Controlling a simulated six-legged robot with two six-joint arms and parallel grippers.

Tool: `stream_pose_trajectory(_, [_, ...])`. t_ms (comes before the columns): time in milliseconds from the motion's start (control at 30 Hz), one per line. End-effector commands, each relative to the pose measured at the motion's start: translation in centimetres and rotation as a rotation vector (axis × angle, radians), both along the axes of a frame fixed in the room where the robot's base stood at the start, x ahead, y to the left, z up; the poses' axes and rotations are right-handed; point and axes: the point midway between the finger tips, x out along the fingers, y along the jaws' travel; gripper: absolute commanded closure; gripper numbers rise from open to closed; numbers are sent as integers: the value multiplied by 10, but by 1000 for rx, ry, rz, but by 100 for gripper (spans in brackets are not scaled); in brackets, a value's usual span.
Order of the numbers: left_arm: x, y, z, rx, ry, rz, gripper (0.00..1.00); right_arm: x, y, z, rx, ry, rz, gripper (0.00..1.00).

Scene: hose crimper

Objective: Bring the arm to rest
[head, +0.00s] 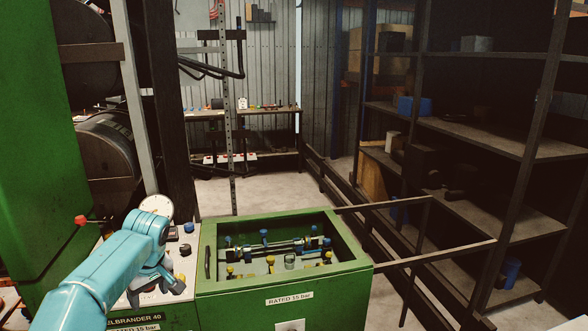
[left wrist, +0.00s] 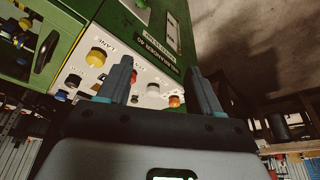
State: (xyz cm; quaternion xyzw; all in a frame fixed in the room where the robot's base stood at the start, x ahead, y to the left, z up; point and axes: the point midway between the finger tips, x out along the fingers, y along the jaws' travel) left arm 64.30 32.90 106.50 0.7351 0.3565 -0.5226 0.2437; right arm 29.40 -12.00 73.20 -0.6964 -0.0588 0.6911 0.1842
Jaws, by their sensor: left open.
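My left arm comes in from the lower left, and its left gripper (head: 158,294) hangs over the white control panel (head: 184,264) beside the green box. In the left wrist view its two dark fingers stand well apart, and the left gripper (left wrist: 161,82) is open with nothing between the fingers. Behind the fingers that view shows the panel face (left wrist: 148,94) with a yellow button (left wrist: 95,57) and an orange button (left wrist: 174,101). I cannot tell whether the fingers touch the panel. My right gripper is not in view.
A green open-topped box (head: 283,281) holding blue and yellow fittings stands right of the gripper. A round white gauge (head: 157,206) and a red-knobbed lever (head: 82,221) are behind the arm. A dark shelf rack (head: 470,137) lines the right. Floor (head: 262,194) is clear beyond the box.

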Motion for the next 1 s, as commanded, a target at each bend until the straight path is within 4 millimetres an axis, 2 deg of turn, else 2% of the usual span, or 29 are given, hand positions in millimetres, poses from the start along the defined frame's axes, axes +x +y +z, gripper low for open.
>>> stream_pose_trajectory(267, [0,-30,-63,-59,45,-170,36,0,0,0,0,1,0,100])
stream_pose_trajectory(467, [-18,-69,-138,-152,85,-355,36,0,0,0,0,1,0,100])
stream_pose_trajectory(600, [-44,-100,-191,-234,102,-474,36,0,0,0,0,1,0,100])
stream_pose_trajectory(767, [-88,-135,-245,-329,112,-580,36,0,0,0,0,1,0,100])
stream_pose_trajectory(900, [-136,-162,-283,-405,115,-647,36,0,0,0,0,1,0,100])
stream_pose_trajectory(1000, [-175,-179,-305,-451,113,-682,36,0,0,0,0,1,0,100])
